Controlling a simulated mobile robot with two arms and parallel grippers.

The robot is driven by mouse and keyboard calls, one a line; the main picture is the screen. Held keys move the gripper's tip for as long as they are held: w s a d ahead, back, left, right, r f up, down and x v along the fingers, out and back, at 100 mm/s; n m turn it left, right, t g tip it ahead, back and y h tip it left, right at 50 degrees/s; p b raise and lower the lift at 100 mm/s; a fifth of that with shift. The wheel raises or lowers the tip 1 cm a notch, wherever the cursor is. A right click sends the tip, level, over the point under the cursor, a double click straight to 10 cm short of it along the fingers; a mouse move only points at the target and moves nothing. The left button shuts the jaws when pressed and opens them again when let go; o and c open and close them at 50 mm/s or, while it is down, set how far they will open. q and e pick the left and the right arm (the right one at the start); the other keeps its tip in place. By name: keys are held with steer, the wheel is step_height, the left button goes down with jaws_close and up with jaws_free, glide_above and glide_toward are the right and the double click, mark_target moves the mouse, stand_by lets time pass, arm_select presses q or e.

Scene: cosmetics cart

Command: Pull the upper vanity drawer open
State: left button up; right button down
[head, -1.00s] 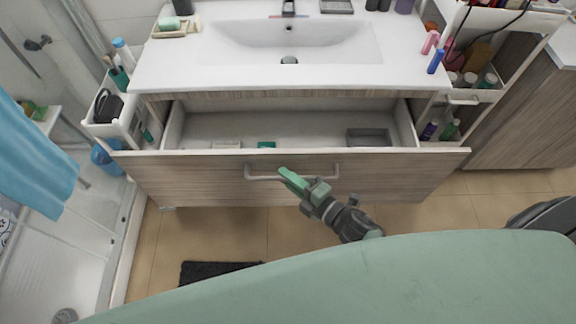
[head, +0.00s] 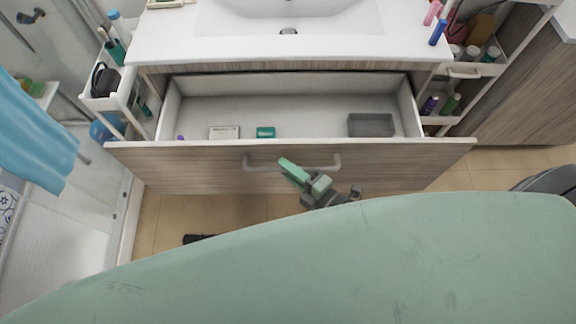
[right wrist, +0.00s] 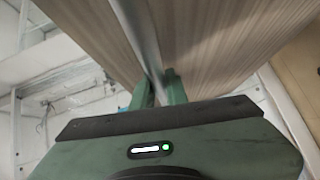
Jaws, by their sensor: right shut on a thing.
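The upper vanity drawer (head: 220,166) has a wood-grain front and stands well open below the white sink top. Its bar handle (head: 262,168) runs across the middle of the front. My right gripper (head: 287,166) is at the handle's middle, shut on it. In the right wrist view the two green fingers (right wrist: 160,88) close around the pale handle bar (right wrist: 140,35), in front of the wood-grain drawer front (right wrist: 215,40). Inside the drawer are a white box (head: 224,132), a green box (head: 265,132) and a grey tray (head: 370,125). My left gripper is not in view.
A white shelf cart with bottles (head: 470,75) stands right of the vanity. A blue towel (head: 35,140) and the shower are at far left.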

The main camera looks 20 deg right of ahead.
steer(key=c, duration=1.4)
jaws_free()
steer(key=shift+s+d, duration=0.1)
steer(key=shift+s+d, duration=0.15)
steer(key=shift+s, duration=0.15)
steer(key=b+v, duration=0.1)
steer(key=v, duration=0.6)
steer(key=shift+b, duration=0.35)
